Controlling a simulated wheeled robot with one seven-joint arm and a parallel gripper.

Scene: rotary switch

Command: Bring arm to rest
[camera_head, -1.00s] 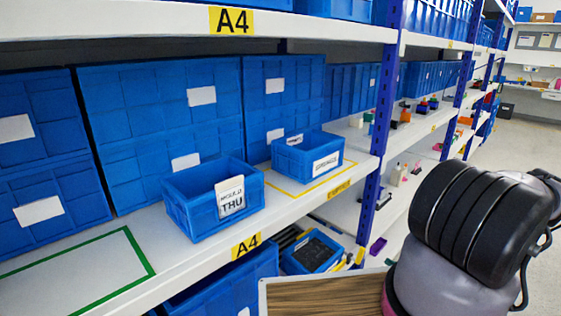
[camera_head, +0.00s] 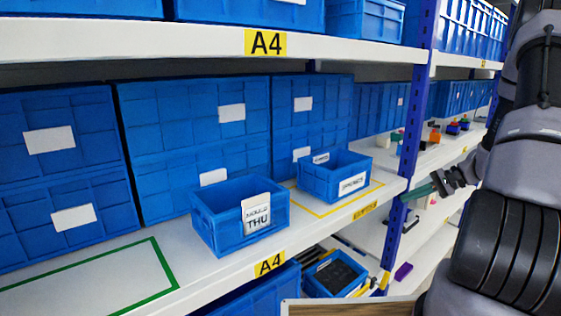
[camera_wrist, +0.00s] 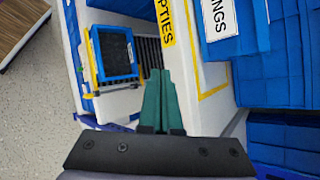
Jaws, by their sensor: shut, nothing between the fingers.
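My gripper (camera_head: 424,190) shows at the right of the head view, in front of the blue shelf post. Its green fingers point left. In the wrist view my gripper (camera_wrist: 158,85) has its two green fingers together, with nothing between them. It hangs in the air near the shelf's front edge, apart from the bins. My grey and black arm fills the right side of the head view.
A blue bin marked THU (camera_head: 240,217) and another blue bin (camera_head: 335,177) inside a yellow outline stand on the white shelf. A green-outlined area (camera_head: 95,278) is bare. A blue post (camera_head: 398,215) stands near my gripper. A lower blue tray (camera_wrist: 112,52) lies below.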

